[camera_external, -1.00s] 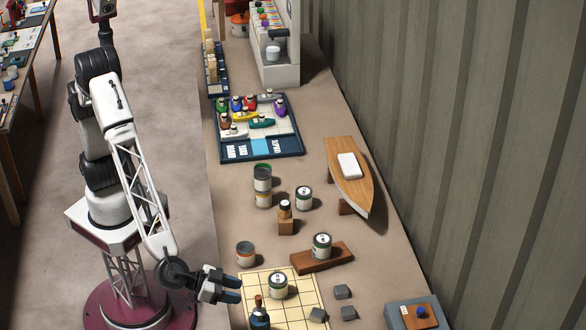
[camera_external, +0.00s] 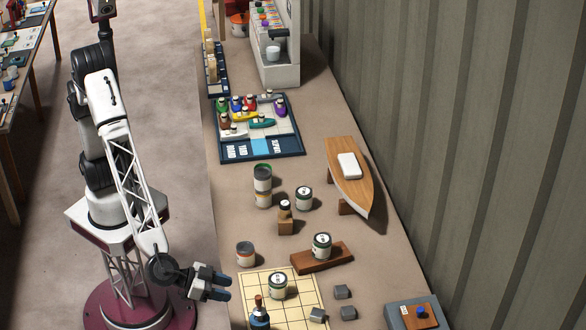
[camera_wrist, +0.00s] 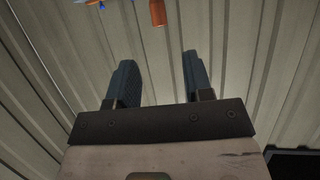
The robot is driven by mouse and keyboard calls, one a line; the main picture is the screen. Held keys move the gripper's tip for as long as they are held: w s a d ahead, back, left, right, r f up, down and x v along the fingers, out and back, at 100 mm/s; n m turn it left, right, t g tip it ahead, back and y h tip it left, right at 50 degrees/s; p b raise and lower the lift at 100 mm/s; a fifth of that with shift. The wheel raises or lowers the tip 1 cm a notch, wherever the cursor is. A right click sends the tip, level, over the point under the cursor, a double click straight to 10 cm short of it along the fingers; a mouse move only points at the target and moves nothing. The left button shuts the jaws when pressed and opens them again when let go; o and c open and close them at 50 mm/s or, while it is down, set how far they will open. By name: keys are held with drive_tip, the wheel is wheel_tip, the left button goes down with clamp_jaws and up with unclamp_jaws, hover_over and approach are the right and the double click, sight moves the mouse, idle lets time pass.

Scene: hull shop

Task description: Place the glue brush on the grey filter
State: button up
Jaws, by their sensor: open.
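My gripper (camera_external: 225,286) is open and empty, left of the gridded yellow mat (camera_external: 309,284). In the wrist view its two fingers (camera_wrist: 158,64) stand apart with nothing between them. I cannot pick out the glue brush for sure. A dark blue item with a brown top (camera_external: 259,315) stands at the mat's lower left edge, partly cut off by the frame. I cannot identify the grey filter for sure either. A grey box (camera_external: 398,303) with a wooden board on top sits at the lower right. The board carries a blue ball and a small white item.
A tin (camera_external: 278,284) stands on the mat and another (camera_external: 322,245) on a brown block. A grey-and-orange tin (camera_external: 245,254) stands near my gripper. A wooden boat hull (camera_external: 345,165) lies near the corrugated wall.

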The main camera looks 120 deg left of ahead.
drive_tip(key=s+a+r+m+t+h, duration=0.25)
drive_tip(key=a+r+h, duration=0.2)
drive_tip(key=r, duration=0.55)
drive_tip(key=s+a+r+m+g+h, duration=0.1)
drive_tip(key=s+a+r+m+h, duration=0.15)
drive_tip(key=s, duration=0.35)
drive_tip(key=s+a+r+m+g+h, duration=0.1)
drive_tip(key=s+a+r+h, duration=0.15)
drive_tip(key=s, duration=0.25)
drive_tip(key=s+a+f+g, duration=0.1)
drive_tip(key=s+a+g, duration=0.2)
drive_tip(key=s, duration=1)
drive_tip(key=s+a+f+m+g+y, duration=0.1)
drive_tip(key=s+a+f+g, duration=0.1)
drive_tip(key=s+a, duration=0.5)
drive_tip(key=s+a+f+g, duration=0.1)
drive_tip(key=s+a+g, duration=0.2)
drive_tip(key=s, duration=1.5)
drive_tip(key=shift+s+a+f+g+y, duration=0.15)
drive_tip(key=shift+s+a+g+y, duration=0.2)
drive_tip(key=shift+a, duration=0.85)
